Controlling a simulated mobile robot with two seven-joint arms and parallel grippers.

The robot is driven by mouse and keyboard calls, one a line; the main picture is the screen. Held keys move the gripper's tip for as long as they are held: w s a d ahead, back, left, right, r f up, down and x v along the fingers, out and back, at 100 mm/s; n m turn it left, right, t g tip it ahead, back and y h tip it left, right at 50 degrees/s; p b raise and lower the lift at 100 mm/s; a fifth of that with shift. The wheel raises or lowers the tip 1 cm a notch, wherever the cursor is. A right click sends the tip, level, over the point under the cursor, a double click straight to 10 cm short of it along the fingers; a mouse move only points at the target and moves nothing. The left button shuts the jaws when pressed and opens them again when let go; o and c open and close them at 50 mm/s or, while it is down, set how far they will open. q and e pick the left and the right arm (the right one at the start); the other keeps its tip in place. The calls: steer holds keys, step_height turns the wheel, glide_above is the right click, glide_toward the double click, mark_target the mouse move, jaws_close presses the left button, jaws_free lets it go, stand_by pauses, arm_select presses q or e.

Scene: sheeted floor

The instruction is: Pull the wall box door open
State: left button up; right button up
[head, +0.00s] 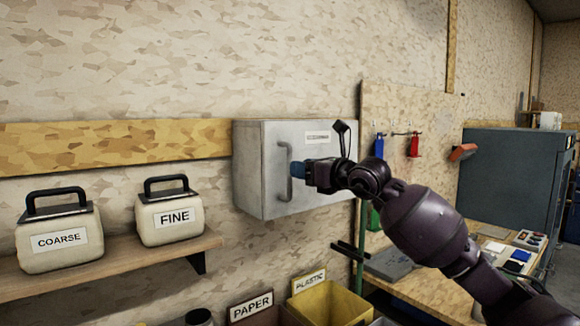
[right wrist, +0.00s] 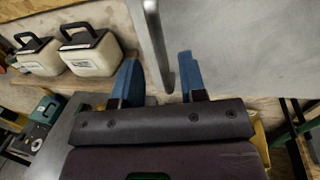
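The grey wall box (head: 255,190) is fixed to the wall in the middle of the head view, and its door (head: 325,190) looks closed. A vertical bar handle (head: 284,180) is on the door's left side. My right gripper (head: 297,170) is at the handle, coming from the right. In the right wrist view, its two blue fingers (right wrist: 160,65) are apart, with the handle (right wrist: 153,25) between them and visible gaps on both sides. The fingers do not appear to press on it. My left gripper is in neither view.
A shelf (head: 110,262) left of the box holds two containers, COARSE (head: 58,262) and FINE (head: 170,235). PAPER (head: 250,308) and PLASTIC (head: 330,305) bins stand below. A workbench (head: 430,290) and a dark cabinet (head: 510,180) are at right. The space before the door looks free apart from my arm.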

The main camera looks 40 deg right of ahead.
steer(key=shift+w+a, duration=0.2)
steer(key=shift+w, duration=2.15)
jaws_close()
